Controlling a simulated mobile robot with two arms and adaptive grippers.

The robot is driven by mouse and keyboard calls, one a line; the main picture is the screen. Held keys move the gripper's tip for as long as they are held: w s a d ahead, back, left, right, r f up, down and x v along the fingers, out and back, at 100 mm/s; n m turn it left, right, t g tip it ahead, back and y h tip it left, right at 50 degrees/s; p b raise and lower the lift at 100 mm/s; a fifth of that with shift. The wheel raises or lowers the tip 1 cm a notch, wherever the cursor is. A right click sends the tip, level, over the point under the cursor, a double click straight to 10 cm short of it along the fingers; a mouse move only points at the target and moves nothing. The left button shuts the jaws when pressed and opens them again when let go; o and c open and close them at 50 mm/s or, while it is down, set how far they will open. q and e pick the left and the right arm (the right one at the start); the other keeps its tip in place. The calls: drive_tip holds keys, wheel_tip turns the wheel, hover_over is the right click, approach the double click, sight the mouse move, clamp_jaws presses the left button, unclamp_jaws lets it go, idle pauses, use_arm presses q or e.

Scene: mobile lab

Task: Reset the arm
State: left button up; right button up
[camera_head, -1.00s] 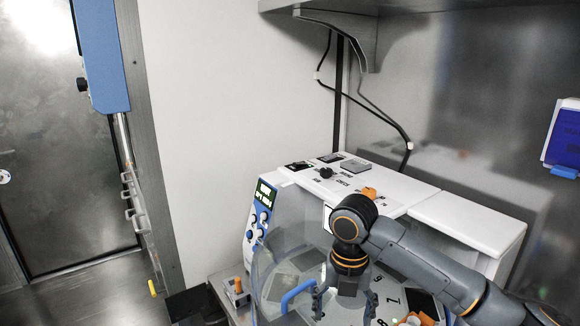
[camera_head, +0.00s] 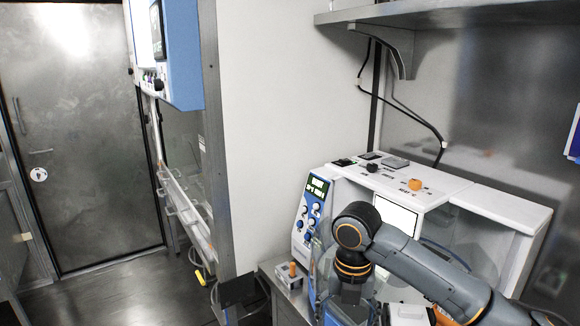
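My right arm comes in from the lower right, dark grey with orange rings. Its gripper (camera_head: 351,313) points down at the bottom edge, in front of the white lab machine (camera_head: 475,188). The parts of its fingers that show are spread apart with nothing seen between them; the tips are cut off by the frame. My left arm and gripper are not in view.
The machine has a blue control panel (camera_head: 312,207) and a clear cover. A metal shelf (camera_head: 395,20) hangs above. Open floor (camera_head: 120,290) leads to a metal door (camera_head: 95,140).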

drive_tip(key=w+a+f+m+t+y, duration=0.1)
drive_tip(key=w+f+m+y, duration=0.1)
drive_tip(key=f+m, duration=0.6)
drive_tip(key=w+a+f+m+y, duration=0.1)
drive_tip(key=w+f+m, duration=0.25)
drive_tip(key=f, duration=0.95)
drive_tip(key=s+d+f+m, duration=0.2)
drive_tip(key=s+f+m, duration=0.1)
drive_tip(key=f, duration=0.4)
drive_tip(key=s+d+f+m+t, duration=0.1)
drive_tip(key=s+d+f+m, duration=0.15)
drive_tip(key=f, duration=0.35)
drive_tip(key=s+d+f+m, duration=0.2)
drive_tip(key=f+m, duration=0.1)
drive_tip(key=f, duration=0.4)
drive_tip(key=s+d+f+m+h+b, duration=0.1)
drive_tip(key=s+d+f+m, duration=0.2)
drive_tip(key=s+f, duration=0.55)
drive_tip(key=s+d+f+m+h, duration=0.15)
drive_tip(key=s+f+m, duration=0.25)
drive_tip(key=s+f, duration=0.45)
drive_tip(key=s+d+f+m, duration=0.1)
drive_tip(key=s+f+m, duration=0.1)
drive_tip(key=s, duration=1.1)
drive_tip(key=s+d+f+m+g, duration=0.1)
drive_tip(key=s+d+f+m, duration=0.1)
drive_tip(key=s, duration=1.1)
drive_tip(key=shift+s+d+f, duration=0.25)
drive_tip(key=shift+f, duration=0.4)
drive_tip(key=shift+h, duration=0.25)
